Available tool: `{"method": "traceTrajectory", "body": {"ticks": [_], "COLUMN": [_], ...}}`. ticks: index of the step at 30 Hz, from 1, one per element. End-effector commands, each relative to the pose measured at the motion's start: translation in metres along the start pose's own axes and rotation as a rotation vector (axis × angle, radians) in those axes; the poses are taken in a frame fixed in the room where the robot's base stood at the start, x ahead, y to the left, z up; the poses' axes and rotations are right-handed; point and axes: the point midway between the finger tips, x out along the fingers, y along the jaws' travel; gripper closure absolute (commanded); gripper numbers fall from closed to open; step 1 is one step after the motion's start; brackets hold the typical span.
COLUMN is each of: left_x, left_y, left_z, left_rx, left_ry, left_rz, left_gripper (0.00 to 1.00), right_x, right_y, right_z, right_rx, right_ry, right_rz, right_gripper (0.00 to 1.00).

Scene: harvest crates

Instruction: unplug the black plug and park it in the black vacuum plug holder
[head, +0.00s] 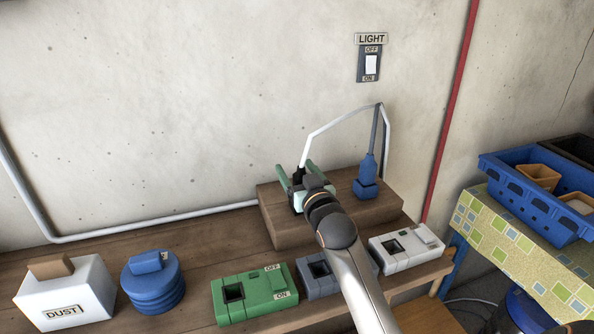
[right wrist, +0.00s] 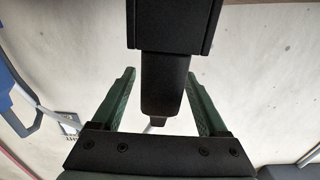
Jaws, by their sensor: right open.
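The black plug (head: 300,174) is at the left of a raised wooden block at the wall, with a white cable rising from it. My right gripper (head: 297,178) is open, with a green finger on either side of the plug. In the right wrist view a black body (right wrist: 163,85) lies between the two green fingers (right wrist: 160,98), with gaps on both sides. The plug's lower end is hidden by my gripper. A grey-blue unit with a dark square opening (head: 318,270) is partly hidden by my right arm. I cannot make out a clearly black holder. My left gripper is out of view.
A blue plug (head: 367,179) stands right of the black one on the wooden block (head: 283,228). A green unit (head: 252,296), a white unit (head: 395,256), a blue round container (head: 153,290) and a white DUST box (head: 75,284) line the bench. A blue crate (head: 530,206) is at right.

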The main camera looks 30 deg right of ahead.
Motion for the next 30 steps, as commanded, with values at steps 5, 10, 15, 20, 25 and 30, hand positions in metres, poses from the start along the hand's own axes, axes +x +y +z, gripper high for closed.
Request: {"method": "traceTrajectory", "body": {"ticks": [5, 10, 15, 20, 25, 30], "left_x": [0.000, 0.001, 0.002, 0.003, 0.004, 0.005], "left_y": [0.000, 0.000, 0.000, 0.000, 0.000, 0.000], "left_z": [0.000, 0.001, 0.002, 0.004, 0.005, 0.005], "left_rx": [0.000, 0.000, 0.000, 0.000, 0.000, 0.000], "left_ry": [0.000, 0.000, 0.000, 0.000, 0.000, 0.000], "left_rz": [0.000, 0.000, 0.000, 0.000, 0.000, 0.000], "left_gripper": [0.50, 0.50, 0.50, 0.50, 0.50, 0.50], "right_x": [-0.006, -0.030, -0.065, -0.096, -0.117, -0.125], "right_y": [0.000, 0.000, 0.000, 0.000, 0.000, 0.000], "right_z": [0.001, 0.001, 0.002, 0.002, 0.001, 0.000], "right_rx": [0.000, 0.000, 0.000, 0.000, -0.001, 0.000], "right_ry": [-0.001, -0.001, -0.002, -0.002, -0.001, 0.000], "right_rz": [0.000, 0.000, 0.000, 0.000, 0.000, 0.000], "right_gripper": [0.23, 0.23, 0.23, 0.23, 0.23, 0.23]}}
